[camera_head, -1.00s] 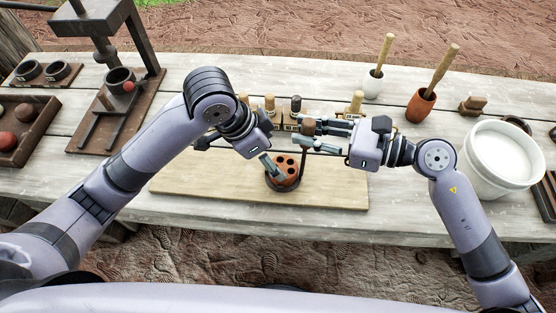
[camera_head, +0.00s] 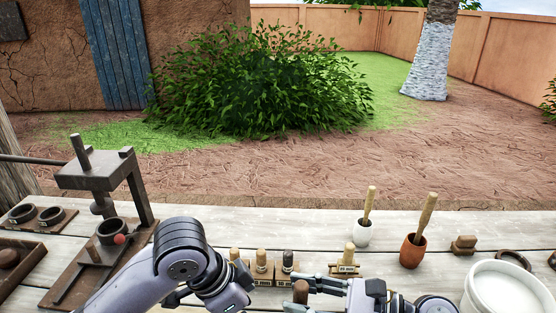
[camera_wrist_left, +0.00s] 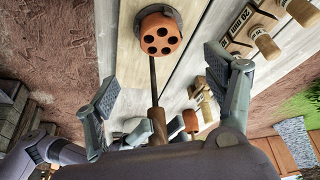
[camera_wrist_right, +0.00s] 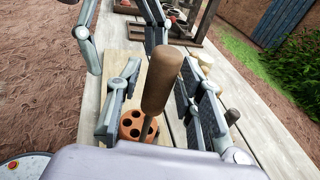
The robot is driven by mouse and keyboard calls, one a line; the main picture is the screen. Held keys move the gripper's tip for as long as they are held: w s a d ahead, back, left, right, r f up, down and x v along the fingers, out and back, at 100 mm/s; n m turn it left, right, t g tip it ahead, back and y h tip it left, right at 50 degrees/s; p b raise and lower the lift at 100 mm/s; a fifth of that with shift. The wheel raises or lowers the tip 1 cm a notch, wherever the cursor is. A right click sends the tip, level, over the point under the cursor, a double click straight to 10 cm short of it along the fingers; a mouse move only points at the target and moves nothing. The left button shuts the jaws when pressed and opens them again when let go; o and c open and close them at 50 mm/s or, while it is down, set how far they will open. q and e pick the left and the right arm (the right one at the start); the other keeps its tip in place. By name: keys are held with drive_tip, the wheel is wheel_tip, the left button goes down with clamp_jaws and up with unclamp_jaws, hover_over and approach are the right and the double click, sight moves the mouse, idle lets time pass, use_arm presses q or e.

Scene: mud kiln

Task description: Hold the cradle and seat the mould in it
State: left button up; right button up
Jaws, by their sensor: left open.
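The mould, an orange-brown cylinder with several holes in its top (camera_wrist_left: 161,34), stands upright at a dark ring-shaped cradle (camera_wrist_left: 178,17); how deep it sits in the ring I cannot tell. A thin rod runs from the cradle to a brown wooden handle (camera_wrist_right: 161,80). My right gripper (camera_wrist_right: 158,62) is open, its fingers on either side of the handle. My left gripper (camera_wrist_left: 160,64) is open and empty, facing the mould, with its fingers spread. The mould and cradle are below the head view.
Behind the grippers stand several wooden stamps (camera_head: 262,264). A white mortar (camera_head: 363,233), a terracotta mortar (camera_head: 413,250) and a white bucket (camera_head: 502,290) stand to the right. A dark press (camera_head: 100,180) stands at left. A pale board (camera_wrist_right: 120,62) lies under the cradle.

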drive_tip(key=shift+o, duration=0.7)
drive_tip(key=shift+d, duration=0.1)
